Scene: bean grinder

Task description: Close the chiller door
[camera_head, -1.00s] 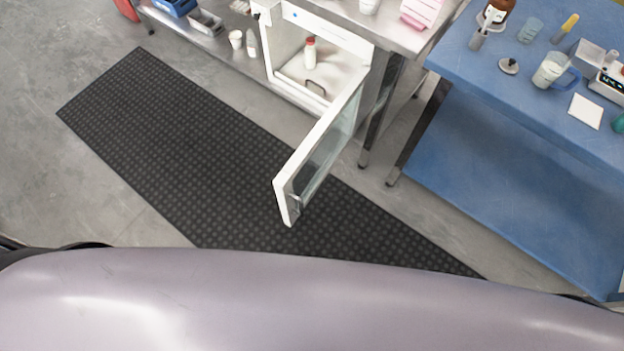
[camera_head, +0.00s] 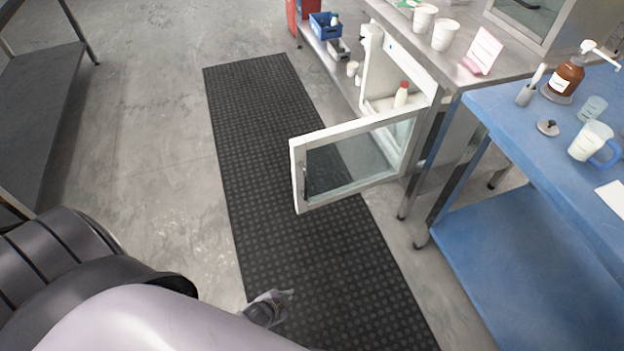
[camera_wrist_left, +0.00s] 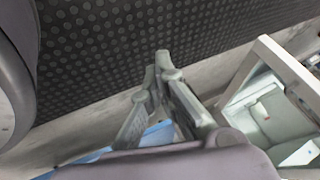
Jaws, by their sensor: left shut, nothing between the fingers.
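The chiller (camera_head: 375,62) is a white cabinet under the steel counter in the head view, with a red-capped white bottle (camera_head: 401,95) inside. Its white-framed glass door (camera_head: 298,172) stands wide open over the black mat, hinged at its right end. My left gripper (camera_head: 290,292) is low in the head view, below the door and apart from it. In the left wrist view its fingers (camera_wrist_left: 161,62) are together and empty. A white-framed part of the chiller (camera_wrist_left: 283,62) shows at the right there; I cannot tell if it is door or cabinet. My right gripper is not in view.
A black mat (camera_head: 255,150) lies along the floor before the steel counter (camera_head: 460,70). A blue table (camera_head: 540,145) with a brown pump bottle (camera_head: 566,78) and a jug (camera_head: 590,140) stands right. A dark shelf (camera_head: 40,120) stands left. Open floor lies between shelf and mat.

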